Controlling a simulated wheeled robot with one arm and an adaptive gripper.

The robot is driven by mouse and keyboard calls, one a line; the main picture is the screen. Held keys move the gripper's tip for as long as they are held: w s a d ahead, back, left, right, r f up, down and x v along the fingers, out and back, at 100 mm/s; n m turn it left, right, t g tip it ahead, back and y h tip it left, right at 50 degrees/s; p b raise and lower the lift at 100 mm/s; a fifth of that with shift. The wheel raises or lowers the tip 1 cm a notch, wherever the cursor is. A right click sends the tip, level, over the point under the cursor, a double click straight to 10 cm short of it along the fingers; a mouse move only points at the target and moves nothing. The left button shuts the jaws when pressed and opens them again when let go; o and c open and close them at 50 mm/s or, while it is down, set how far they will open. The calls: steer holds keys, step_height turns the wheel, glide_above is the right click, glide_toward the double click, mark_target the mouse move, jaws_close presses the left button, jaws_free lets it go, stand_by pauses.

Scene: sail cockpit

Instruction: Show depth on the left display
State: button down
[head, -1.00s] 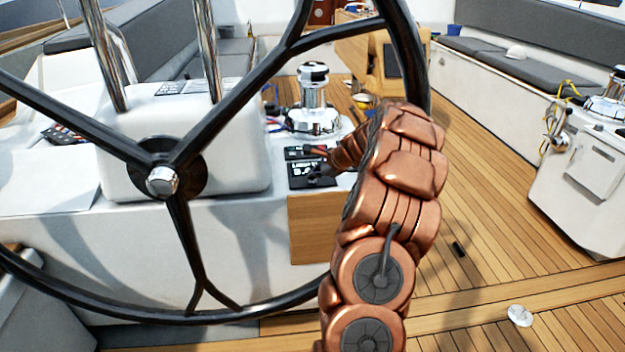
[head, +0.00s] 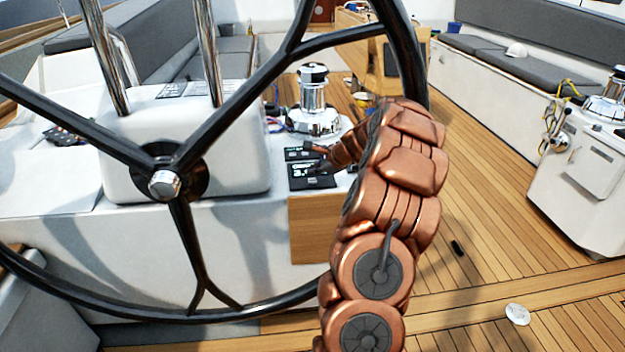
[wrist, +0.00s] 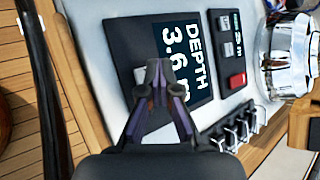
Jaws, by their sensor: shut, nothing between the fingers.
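In the wrist view a dark display (wrist: 178,58) reads "DEPTH" and "3.6" in large white letters, with part of the last line hidden behind my fingers. My gripper (wrist: 156,66) is shut and empty, its fingertips over the lower part of this display panel; I cannot tell whether they touch it. A second dark panel (wrist: 237,60) beside it has a small screen, grey keys and a red key. In the head view the depth display (head: 309,177) lies on the white console, and my gripper (head: 316,168) is just over it, small and partly hidden by my arm.
The large black steering wheel (head: 187,158) stands in front of the console, its rim close to my arm. A chrome winch (head: 313,105) stands behind the panels. A row of switches (wrist: 238,128) lies beside them. Open teak deck (head: 490,200) is to the right.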

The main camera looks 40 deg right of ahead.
mark_target(314, 181)
steer(key=shift+r, duration=0.1)
steer(key=shift+r+p, duration=2.25)
steer(key=shift+r, duration=0.15)
